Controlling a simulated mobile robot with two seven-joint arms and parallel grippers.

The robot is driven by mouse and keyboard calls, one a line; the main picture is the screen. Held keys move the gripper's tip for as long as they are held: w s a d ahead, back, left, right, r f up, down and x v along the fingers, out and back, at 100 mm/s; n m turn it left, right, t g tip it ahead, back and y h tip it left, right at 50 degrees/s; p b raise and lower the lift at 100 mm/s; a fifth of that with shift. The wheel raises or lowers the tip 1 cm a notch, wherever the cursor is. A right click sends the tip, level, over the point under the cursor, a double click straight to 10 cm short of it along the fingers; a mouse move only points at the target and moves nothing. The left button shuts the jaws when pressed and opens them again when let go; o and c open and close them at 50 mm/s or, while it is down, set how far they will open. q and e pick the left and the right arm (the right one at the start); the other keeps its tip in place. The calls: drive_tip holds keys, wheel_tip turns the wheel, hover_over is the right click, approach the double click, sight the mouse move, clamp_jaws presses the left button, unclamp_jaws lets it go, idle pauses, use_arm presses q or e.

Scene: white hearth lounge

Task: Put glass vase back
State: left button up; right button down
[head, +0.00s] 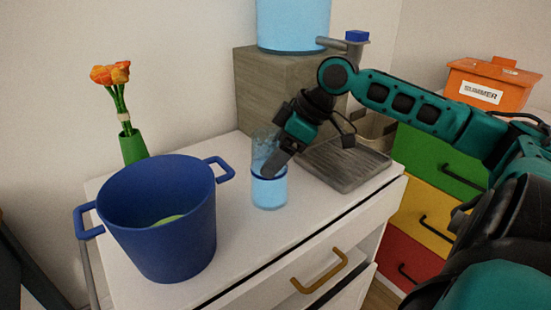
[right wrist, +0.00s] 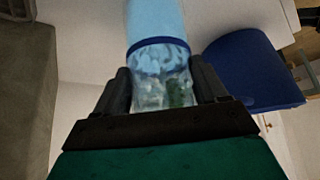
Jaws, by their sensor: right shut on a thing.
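The glass vase (head: 269,190) is upright on or just above the white cabinet top, right of the blue pot. Its lower part is light blue, as if filled with water, and its upper part is clear. My right gripper (head: 272,163) comes down from the upper right and is shut on its clear upper part. In the right wrist view the two fingers (right wrist: 160,75) lie on either side of the vase's clear part (right wrist: 160,88), with the light blue part (right wrist: 155,20) beyond. I cannot tell whether its base touches the cabinet. My left gripper is not in view.
A blue pot (head: 160,225) with something green inside stands left. Behind it is a green vase (head: 133,147) with orange flowers (head: 110,75). A light blue tank (head: 292,25) with a tap sits on a wooden box (head: 265,90). A slatted tray (head: 345,165) lies right.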

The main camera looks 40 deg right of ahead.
idle(0.3)
drive_tip(key=shift+c, duration=0.3)
unclamp_jaws()
drive_tip(key=shift+f, duration=0.1)
drive_tip(key=p+v, duration=0.2)
drive_tip(key=v, duration=1)
drive_tip(key=shift+a, duration=0.1)
